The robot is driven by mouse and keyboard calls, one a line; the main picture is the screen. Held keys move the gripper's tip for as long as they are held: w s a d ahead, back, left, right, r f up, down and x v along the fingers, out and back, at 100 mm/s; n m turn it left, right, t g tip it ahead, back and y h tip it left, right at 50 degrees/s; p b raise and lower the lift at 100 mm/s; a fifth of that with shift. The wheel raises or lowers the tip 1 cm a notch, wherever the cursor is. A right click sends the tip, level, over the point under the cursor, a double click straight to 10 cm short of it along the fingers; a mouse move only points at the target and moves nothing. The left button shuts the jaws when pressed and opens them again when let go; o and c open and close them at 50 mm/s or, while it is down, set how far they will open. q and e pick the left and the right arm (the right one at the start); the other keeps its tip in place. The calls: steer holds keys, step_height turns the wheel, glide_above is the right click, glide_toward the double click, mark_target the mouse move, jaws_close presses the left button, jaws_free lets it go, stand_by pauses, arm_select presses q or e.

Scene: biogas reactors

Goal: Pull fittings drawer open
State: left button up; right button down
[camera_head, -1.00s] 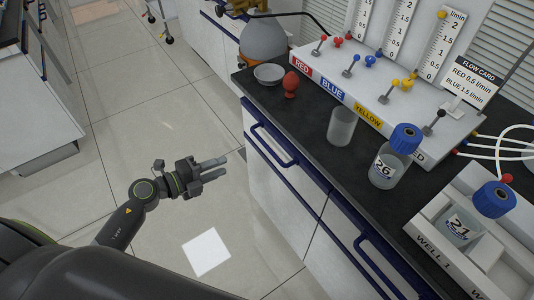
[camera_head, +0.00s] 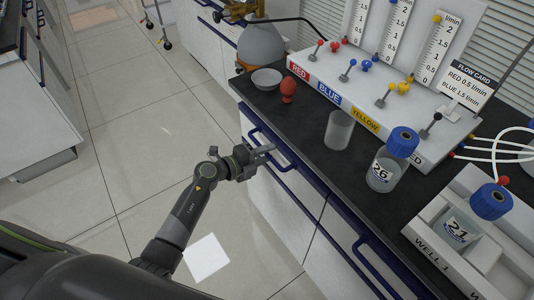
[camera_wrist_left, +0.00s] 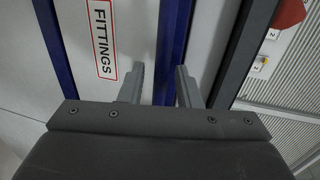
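The fittings drawer (camera_wrist_left: 130,30) carries a white label reading FITTINGS with a red border in the left wrist view. It is in the bench front and looks shut. Its blue bar handle (camera_wrist_left: 172,40) runs up the wrist picture; in the head view the handle (camera_head: 287,165) is partly hidden by my gripper. My left gripper (camera_head: 265,150) is at the handle; its fingers (camera_wrist_left: 160,85) are apart, with the blue bar between them in the picture. I cannot tell whether they touch it. My right gripper is not in view.
On the dark worktop (camera_head: 310,130) stand a bowl (camera_head: 266,79), a red object (camera_head: 288,89), a clear beaker (camera_head: 339,130), bottle 26 (camera_head: 385,168) and a flow panel (camera_head: 380,95). Another blue handle (camera_head: 375,268) is at the right.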

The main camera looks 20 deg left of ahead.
arm_select(q)
steer(key=shift+w+d, duration=0.2)
steer(key=shift+w, duration=0.05)
steer(key=shift+c, duration=0.3)
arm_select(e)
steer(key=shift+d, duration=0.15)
arm_select(q)
jaws_close()
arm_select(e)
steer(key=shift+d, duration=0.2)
